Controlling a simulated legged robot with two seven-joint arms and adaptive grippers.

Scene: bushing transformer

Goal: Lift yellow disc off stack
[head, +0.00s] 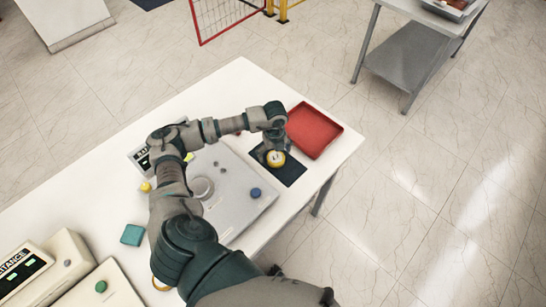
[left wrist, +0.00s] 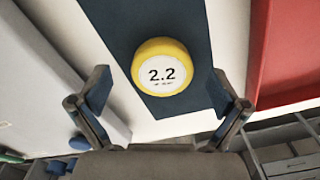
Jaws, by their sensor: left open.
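The yellow disc (head: 275,158) has a white top face and sits on a dark blue mat (head: 291,174) in the head view. In the left wrist view the yellow disc (left wrist: 162,68) shows the label "2.2". My left gripper (head: 274,143) is above the disc, pointing down. In the left wrist view its two fingers (left wrist: 162,90) are spread wide, one on each side of the disc, with nothing between them in contact. My right gripper is not in view.
A red tray (head: 316,130) stands just right of the mat, near the table's edge. A grey instrument plate (head: 240,208) with knobs lies left of the mat. A teal block (head: 132,235) and a beige resistance meter (head: 55,262) are further left on the white table.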

